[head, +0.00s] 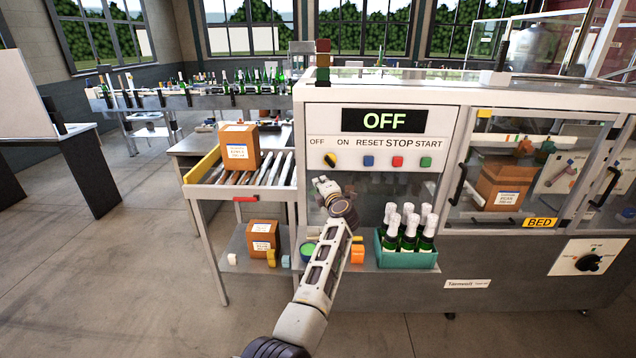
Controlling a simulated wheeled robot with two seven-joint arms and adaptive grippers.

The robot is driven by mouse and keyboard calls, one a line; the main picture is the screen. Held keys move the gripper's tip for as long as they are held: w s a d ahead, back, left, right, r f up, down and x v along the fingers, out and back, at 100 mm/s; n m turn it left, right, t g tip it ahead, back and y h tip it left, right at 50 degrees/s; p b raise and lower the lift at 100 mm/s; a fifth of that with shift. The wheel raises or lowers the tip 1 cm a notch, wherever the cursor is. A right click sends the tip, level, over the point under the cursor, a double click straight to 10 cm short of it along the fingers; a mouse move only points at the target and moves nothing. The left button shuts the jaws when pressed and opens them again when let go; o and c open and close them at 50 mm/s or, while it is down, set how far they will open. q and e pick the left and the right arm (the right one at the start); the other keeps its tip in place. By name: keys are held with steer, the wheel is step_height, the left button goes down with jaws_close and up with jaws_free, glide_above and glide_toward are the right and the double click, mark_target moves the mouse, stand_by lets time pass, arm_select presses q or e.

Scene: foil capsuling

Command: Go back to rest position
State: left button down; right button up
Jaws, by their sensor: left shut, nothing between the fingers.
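My left arm reaches up from the bottom middle toward the white machine panel (450,103). My left gripper (322,184) is shut and empty, just below the row of controls. The display (380,120) on the panel reads OFF. Below it are a yellow and black selector knob (330,160), a blue button (368,161), a red button (397,161) and a green button (426,162). The gripper appears apart from the knob, though the exact gap is hard to tell. My right gripper is not in view.
A teal crate (408,262) of foil-topped bottles stands on the shelf right of my arm. A cardboard box (239,147) sits on the roller conveyor (205,190) at left, another box (263,238) below. A glass-doored cabinet (540,170) is at right. The floor (110,270) at left is clear.

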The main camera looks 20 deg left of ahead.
arm_select(q)
steer(key=shift+s+d+f, duration=0.1)
steer(key=shift+s+d, duration=0.05)
steer(key=shift+s, duration=0.15)
stand_by(0.4)
steer(key=shift+w, duration=0.15)
